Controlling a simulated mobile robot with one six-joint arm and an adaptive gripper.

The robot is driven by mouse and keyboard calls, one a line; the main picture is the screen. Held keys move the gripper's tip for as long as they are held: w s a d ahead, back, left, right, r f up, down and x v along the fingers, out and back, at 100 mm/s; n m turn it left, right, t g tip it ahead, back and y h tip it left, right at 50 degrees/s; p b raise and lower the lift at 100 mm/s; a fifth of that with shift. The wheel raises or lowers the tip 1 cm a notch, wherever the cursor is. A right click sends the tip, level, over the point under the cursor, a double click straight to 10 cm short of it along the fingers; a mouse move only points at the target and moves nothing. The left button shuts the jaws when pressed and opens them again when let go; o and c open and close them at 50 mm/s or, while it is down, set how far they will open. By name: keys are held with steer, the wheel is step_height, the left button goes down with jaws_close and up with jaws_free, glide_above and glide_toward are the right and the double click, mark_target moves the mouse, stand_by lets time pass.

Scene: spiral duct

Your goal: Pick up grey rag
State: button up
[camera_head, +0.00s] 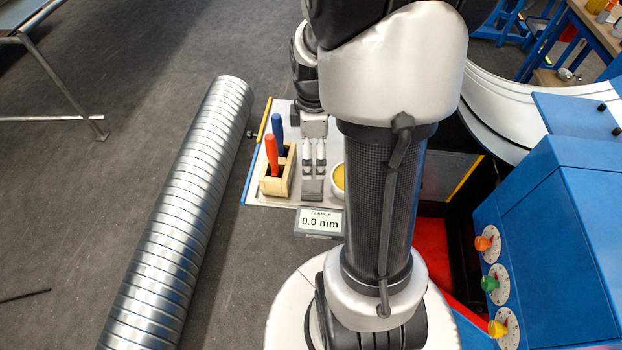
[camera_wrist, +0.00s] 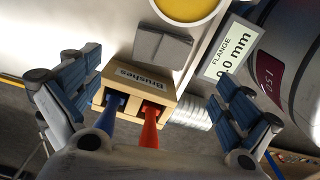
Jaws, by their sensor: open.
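The grey rag (camera_wrist: 163,47) is a small folded grey cloth lying flat on the light tray in the wrist view. It lies between a wooden brush box and a yellow bowl. In the head view the rag (camera_head: 312,189) shows just in front of my gripper. My gripper (camera_head: 314,165) is over the tray, its fingers apart and pointing down. In the wrist view my gripper (camera_wrist: 157,74) has one finger on each side, with nothing held between them. The rag lies ahead of the gap, apart from both fingers.
The wooden box (camera_head: 276,172), labelled Brushes, holds a blue and a red handle and stands close left of the rag. The yellow bowl (camera_head: 338,178) is close right. A flange display (camera_head: 319,222) stands at the tray's (camera_head: 262,203) front. A spiral duct (camera_head: 185,220) lies left.

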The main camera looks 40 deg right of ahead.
mark_target(313, 177)
step_height(313, 177, down, 4)
steer(key=shift+r, duration=0.2)
steer(key=shift+s+d+f+b, duration=0.15)
steer(key=shift+f+b, duration=0.1)
steer(key=shift+f, duration=1.1)
steer(key=shift+s+f+b, duration=0.1)
steer(key=shift+f+b, duration=0.1)
steer(key=shift+f, duration=1.15)
steer(key=c, duration=1.1)
steer(key=shift+r, duration=0.15)
steer(key=shift+c, duration=0.2)
step_height(313, 177, up, 20)
steer(key=p, duration=0.2)
steer(key=shift+p, duration=0.4)
